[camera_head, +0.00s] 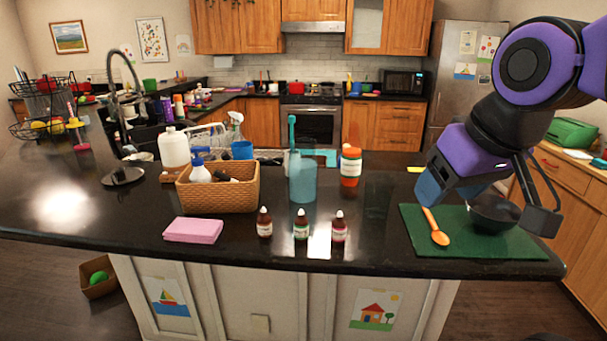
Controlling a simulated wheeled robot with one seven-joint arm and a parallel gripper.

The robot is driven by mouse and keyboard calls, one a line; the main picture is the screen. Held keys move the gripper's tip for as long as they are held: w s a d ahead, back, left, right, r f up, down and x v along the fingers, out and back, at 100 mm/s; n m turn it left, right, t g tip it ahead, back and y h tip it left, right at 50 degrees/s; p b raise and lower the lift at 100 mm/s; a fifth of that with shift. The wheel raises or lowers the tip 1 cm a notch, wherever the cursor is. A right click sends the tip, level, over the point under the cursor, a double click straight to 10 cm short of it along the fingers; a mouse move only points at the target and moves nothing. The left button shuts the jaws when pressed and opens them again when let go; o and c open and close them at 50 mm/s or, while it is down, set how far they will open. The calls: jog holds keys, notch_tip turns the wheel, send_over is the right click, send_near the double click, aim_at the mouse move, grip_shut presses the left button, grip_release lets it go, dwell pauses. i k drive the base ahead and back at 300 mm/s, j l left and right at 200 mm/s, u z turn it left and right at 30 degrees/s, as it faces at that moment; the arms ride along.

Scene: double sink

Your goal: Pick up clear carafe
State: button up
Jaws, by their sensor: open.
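A clear, nearly see-through vessel (378,195), which looks like the carafe, stands upright on the black counter. It is right of the orange-and-white bottle, and its outline is faint against the dark top. My gripper (486,205) is at the right, over the green mat, with its fingers apart and nothing seen held. It is to the right of the carafe and apart from it. A dark bowl (494,214) on the mat shows behind and between the fingers.
A teal tumbler (303,182) with a brush and an orange-and-white bottle (350,167) stand left of the carafe. Small dropper bottles (301,226) stand in front. An orange spoon (437,230) lies on the green mat (470,244). A wicker basket (218,198) is farther left.

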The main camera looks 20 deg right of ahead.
aim_at(302, 161)
jog(key=i+j+z, duration=0.25)
jog(key=j, duration=0.25)
jog(key=j+z, duration=0.25)
jog(key=j, duration=0.25)
jog(key=i+j+z, duration=0.25)
jog(key=j, duration=0.3)
jog(key=k+l, duration=0.05)
jog(key=k, duration=0.05)
